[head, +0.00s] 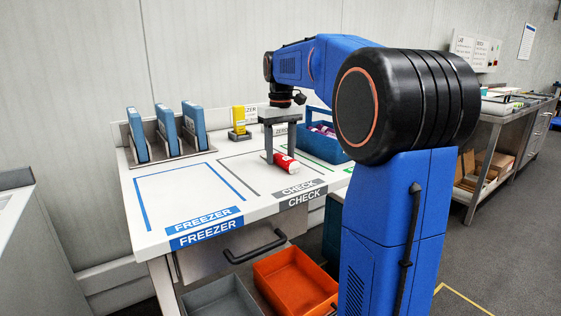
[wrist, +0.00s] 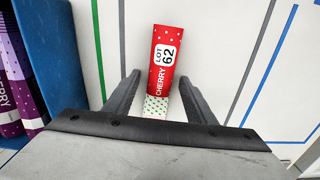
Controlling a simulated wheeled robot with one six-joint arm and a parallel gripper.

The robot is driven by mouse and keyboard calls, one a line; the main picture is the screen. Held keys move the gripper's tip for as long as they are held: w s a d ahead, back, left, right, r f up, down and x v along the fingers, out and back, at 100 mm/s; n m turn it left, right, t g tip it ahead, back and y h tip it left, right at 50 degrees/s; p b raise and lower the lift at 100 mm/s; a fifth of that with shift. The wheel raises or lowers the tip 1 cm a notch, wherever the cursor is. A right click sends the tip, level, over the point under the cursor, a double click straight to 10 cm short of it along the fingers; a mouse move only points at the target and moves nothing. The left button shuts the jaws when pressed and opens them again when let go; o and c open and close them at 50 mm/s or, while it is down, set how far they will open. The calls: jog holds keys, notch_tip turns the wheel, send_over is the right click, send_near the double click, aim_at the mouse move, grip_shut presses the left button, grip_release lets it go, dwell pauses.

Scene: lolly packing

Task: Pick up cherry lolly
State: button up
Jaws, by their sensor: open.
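The cherry lolly (head: 285,164) is a red packet lying on the white table in the CHECK area. In the wrist view the cherry lolly (wrist: 164,62) shows a white "LOT 62" label, the word CHERRY and a pale dotted end. My gripper (head: 277,157) is at the lolly from above with its fingers pointing down. In the wrist view my gripper (wrist: 157,85) is open, one finger on each side of the packet's lower part, with gaps visible on both sides. The dotted end runs out of sight behind the gripper body.
A blue crate (head: 318,148) with purple packets (wrist: 12,75) stands close beside the lolly. Blue panels (head: 165,128) stand in a rack at the back left, and a yellow device (head: 239,119) stands behind. The marked FREEZER area (head: 185,190) is clear. An orange bin (head: 295,280) is below the table.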

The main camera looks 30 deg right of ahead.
aim_at(280, 154)
jog(key=c, duration=1.1)
notch_tip(280, 154, up, 10)
jog(key=shift+a+r, duration=0.1)
